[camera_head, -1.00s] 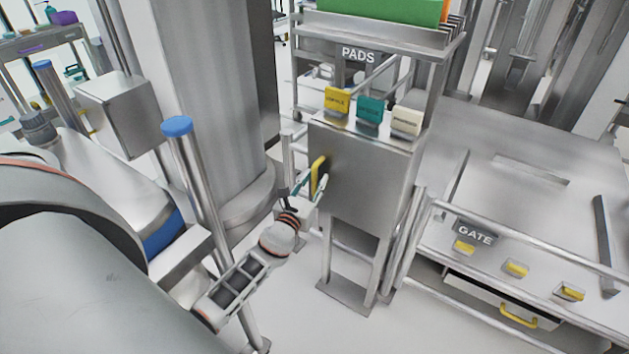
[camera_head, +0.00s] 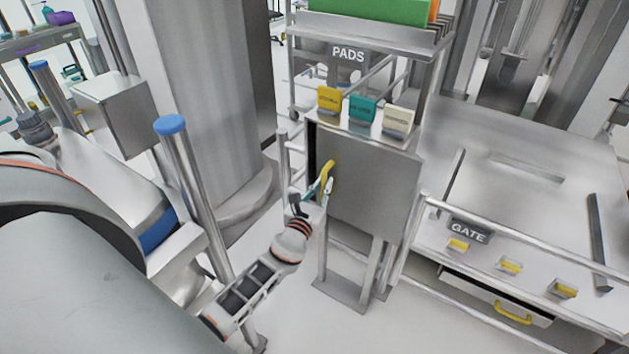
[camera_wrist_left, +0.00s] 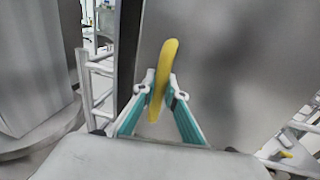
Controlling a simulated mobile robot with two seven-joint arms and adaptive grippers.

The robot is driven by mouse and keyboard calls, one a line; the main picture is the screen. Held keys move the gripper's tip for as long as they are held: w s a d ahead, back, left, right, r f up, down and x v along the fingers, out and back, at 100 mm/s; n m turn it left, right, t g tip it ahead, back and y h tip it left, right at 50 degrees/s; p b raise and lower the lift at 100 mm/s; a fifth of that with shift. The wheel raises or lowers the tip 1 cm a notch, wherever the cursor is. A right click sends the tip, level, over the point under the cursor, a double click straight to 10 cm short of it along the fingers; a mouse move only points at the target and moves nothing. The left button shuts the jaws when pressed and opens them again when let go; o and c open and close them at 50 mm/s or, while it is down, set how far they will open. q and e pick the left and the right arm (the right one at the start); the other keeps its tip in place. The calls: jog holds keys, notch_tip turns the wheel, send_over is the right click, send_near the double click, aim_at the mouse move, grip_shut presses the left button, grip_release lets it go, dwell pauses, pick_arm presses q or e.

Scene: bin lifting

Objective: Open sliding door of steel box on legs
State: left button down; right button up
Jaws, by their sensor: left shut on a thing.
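The steel box on legs (camera_head: 350,225) stands in the middle of the head view, with yellow, teal and white tags on its top. Its front is a flat grey sliding door (camera_head: 378,190) with an upright yellow handle (camera_head: 328,172) near the left edge. A dark narrow gap (camera_head: 311,150) shows left of the door. My left gripper (camera_head: 322,191) is shut on the yellow handle. In the left wrist view the handle (camera_wrist_left: 165,70) stands between the two teal fingers (camera_wrist_left: 159,92), slightly tilted. My right gripper is not in view.
A steel post with a blue cap (camera_head: 180,170) stands close to my left arm. A railed steel table with a GATE sign (camera_head: 470,230) is to the right. A PADS rack (camera_head: 385,40) stands behind the box. A thick column (camera_head: 205,100) is at the left.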

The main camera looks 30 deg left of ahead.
pick_arm(q)
jog(key=d+b, duration=0.1)
jog(key=d, duration=1.7)
jog(key=shift+d+f, duration=0.1)
jog(key=shift+d, duration=0.1)
jog(key=c, duration=2.1)
grip_release()
jog(key=shift+s, duration=0.1)
jog(key=s, duration=0.4)
jog(key=s+d, duration=0.1)
jog(key=s, duration=0.2)
jog(key=s+d, duration=0.1)
jog(key=s, duration=0.3)
jog(key=shift+s+d, duration=0.15)
jog(key=shift+s, duration=0.15)
